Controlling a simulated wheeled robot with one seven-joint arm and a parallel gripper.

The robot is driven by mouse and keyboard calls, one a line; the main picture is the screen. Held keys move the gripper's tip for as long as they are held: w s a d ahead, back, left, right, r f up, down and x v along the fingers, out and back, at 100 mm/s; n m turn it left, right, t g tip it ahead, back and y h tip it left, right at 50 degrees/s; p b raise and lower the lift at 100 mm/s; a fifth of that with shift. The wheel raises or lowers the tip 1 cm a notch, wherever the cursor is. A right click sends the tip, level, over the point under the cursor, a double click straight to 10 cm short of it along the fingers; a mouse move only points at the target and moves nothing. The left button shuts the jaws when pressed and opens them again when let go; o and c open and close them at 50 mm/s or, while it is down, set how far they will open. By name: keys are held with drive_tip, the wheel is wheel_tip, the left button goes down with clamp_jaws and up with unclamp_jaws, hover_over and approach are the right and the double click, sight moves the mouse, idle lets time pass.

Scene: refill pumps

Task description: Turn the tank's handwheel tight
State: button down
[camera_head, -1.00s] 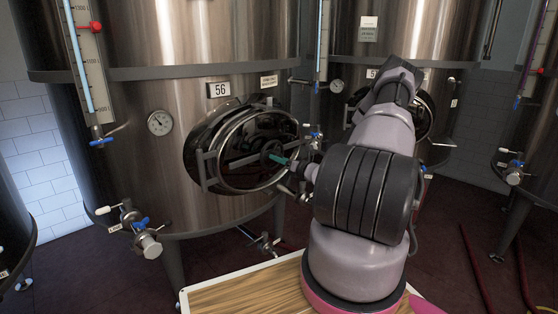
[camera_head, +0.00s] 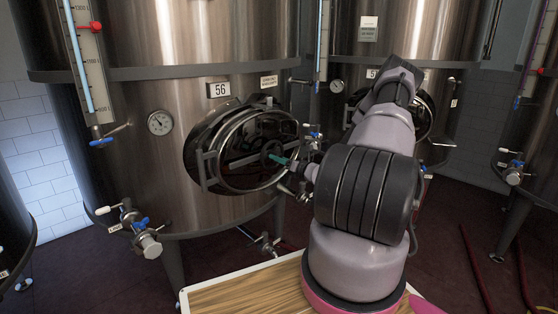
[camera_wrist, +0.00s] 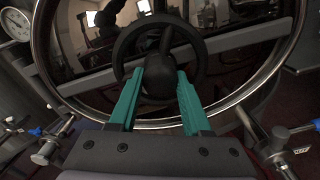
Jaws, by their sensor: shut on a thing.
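The tank (camera_head: 185,60) labelled 56 has an oval manway door (camera_head: 235,165) with a shiny rim and a crossbar. The black handwheel (camera_head: 266,152) sits on the front of this door; in the wrist view the handwheel (camera_wrist: 198,62) is a dark ring with a knobbed hub in front of the bar (camera_wrist: 95,82). My gripper (camera_wrist: 160,78) has green fingers, shut on the handwheel at its hub, one finger on each side. In the head view my gripper (camera_head: 280,160) reaches the wheel from the right; my arm stands right of the door. The exact finger contact is partly hidden.
A dial gauge (camera_head: 159,123) and a valve (camera_head: 143,237) are on the tank left of the door. Another valve (camera_head: 311,139) is close to my gripper on the right. A wooden-topped table (camera_head: 235,293) is below. A second tank (camera_head: 440,30) stands behind my arm.

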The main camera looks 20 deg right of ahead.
drive_tip(key=shift+m, duration=0.4)
drive_tip(key=m, duration=0.3)
drive_tip(key=shift+m, duration=0.4)
drive_tip(key=m, duration=0.4)
drive_tip(key=shift+m, duration=0.3)
drive_tip(key=m, duration=0.4)
drive_tip(key=shift+r, duration=0.15)
drive_tip(key=m, duration=0.4)
drive_tip(key=shift+m, duration=0.5)
drive_tip(key=shift+c, duration=1.7)
unclamp_jaws()
drive_tip(key=v, duration=1)
drive_tip(key=shift+s, duration=0.4)
